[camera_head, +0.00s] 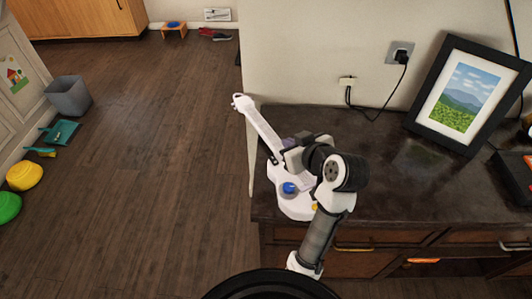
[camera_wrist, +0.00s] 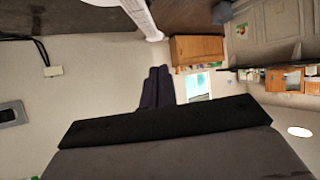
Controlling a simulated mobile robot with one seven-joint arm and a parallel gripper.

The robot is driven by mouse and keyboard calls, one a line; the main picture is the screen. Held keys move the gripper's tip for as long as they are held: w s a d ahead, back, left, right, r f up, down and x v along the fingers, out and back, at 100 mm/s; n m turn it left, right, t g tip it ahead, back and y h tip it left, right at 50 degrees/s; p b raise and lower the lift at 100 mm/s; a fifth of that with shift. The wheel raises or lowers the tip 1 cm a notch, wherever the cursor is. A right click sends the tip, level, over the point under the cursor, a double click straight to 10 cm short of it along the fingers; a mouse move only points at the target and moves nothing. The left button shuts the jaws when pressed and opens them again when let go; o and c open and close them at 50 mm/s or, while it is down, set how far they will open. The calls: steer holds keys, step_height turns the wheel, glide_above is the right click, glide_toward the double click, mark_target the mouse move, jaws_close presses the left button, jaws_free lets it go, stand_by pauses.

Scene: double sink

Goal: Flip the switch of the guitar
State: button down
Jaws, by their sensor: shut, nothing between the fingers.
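A white toy guitar (camera_head: 296,209) lies at the left end of the dark counter. Its neck points up and left, past the counter's edge. A round blue part (camera_head: 289,188) shows on its body. My gripper (camera_head: 276,159) is at the guitar, where the neck meets the body, and my arm hides part of the body. I cannot tell whether it touches the guitar. In the wrist view the dark fingers (camera_wrist: 157,88) are together with nothing between them, and the white neck (camera_wrist: 143,18) shows at the top. I cannot make out the switch clearly.
A black picture frame (camera_head: 465,95) leans at the right of the counter (camera_head: 385,150). A wall outlet (camera_head: 400,52) has a black plug and cord near the wall. The wooden floor on the left is mostly clear, with a grey bin (camera_head: 68,97) at its far side.

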steer(key=shift+s+d+f+g, duration=0.25)
steer(key=shift+s+d+f, duration=0.15)
steer(key=shift+s+f, duration=0.15)
steer(key=shift+s+d+f+g, duration=0.25)
steer(key=shift+s+d+f, duration=0.15)
steer(key=shift+s, duration=0.25)
steer(key=p, duration=0.3)
glide_above(277, 164)
steer(key=f, duration=0.5)
steer(key=shift+s+d+f, duration=0.1)
steer(key=shift+s+f, duration=0.15)
steer(key=shift+s, duration=0.1)
steer(key=f, duration=0.2)
steer(key=shift+w+f+p, duration=0.2)
steer(key=shift+f+p, duration=0.1)
steer(key=shift+w+f, duration=0.15)
steer(key=shift+f, duration=0.65)
